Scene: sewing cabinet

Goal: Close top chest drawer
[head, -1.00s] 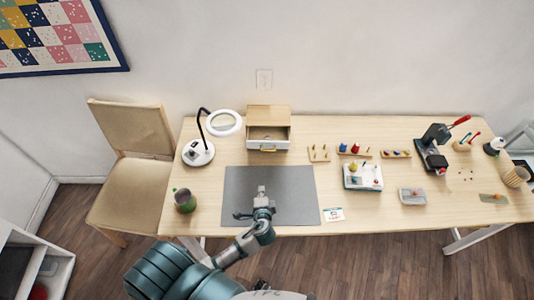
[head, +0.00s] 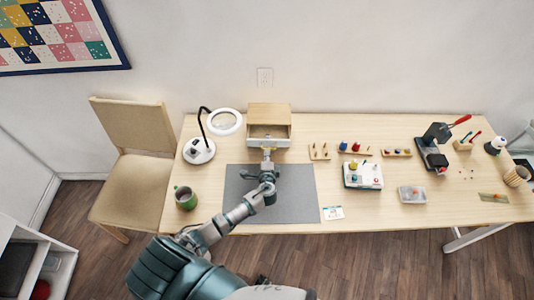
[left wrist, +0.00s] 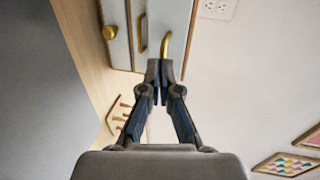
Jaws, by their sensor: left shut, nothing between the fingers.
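The small wooden chest (head: 269,110) stands at the back of the desk. Its top drawer (head: 268,132) is pulled out, with its inside visible from above. In the left wrist view, the pale drawer front (left wrist: 176,22) has a curved brass handle (left wrist: 166,45). My left gripper (head: 267,152) is shut and empty, in front of the drawer. In the left wrist view its fingertips (left wrist: 160,68) are at the lower end of that handle; I cannot tell whether they touch. My right gripper is not in view.
A magnifier lamp (head: 198,151) stands left of the chest, and a green mug (head: 185,198) near the desk's front left. A grey mat (head: 300,195) lies below my gripper.

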